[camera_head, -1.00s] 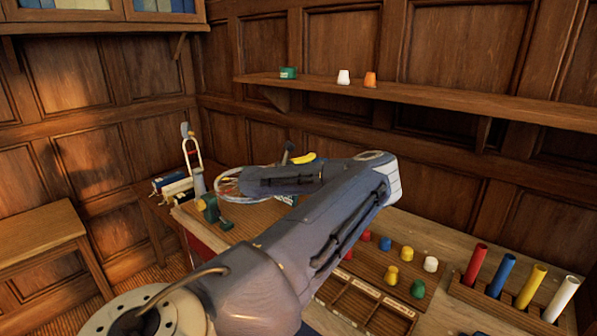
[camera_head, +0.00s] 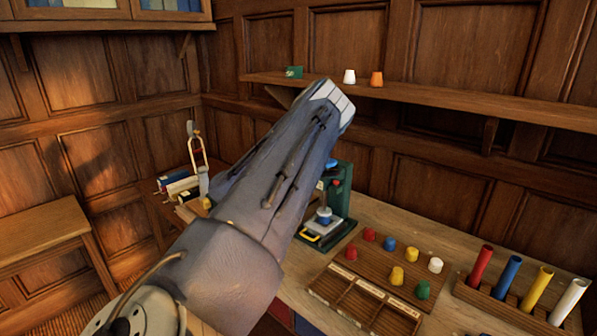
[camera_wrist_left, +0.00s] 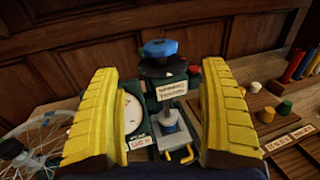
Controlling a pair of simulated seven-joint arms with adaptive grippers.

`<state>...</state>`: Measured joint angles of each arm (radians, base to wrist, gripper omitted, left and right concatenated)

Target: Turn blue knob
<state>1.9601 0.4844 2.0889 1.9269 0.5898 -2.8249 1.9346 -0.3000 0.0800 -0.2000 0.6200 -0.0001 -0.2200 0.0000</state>
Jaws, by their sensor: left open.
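A blue knob (camera_wrist_left: 160,48) sits on top of a dark green press-like device (camera_wrist_left: 195,95) with a label plate, in the left wrist view. My left gripper (camera_wrist_left: 160,72) is open, its two yellow ribbed fingers on either side of the picture. The knob shows between and beyond the fingertips, and nothing is held. My left gripper is hidden behind that arm there. My right gripper is not in view.
A wooden board with several coloured pegs, one a small blue peg (camera_head: 389,243), lies right of the device. A rack (camera_head: 478,292) holds coloured tubes. A spoked wheel (camera_wrist_left: 40,138) stands left of the device in the wrist view. A shelf (camera_head: 450,105) runs along the wall.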

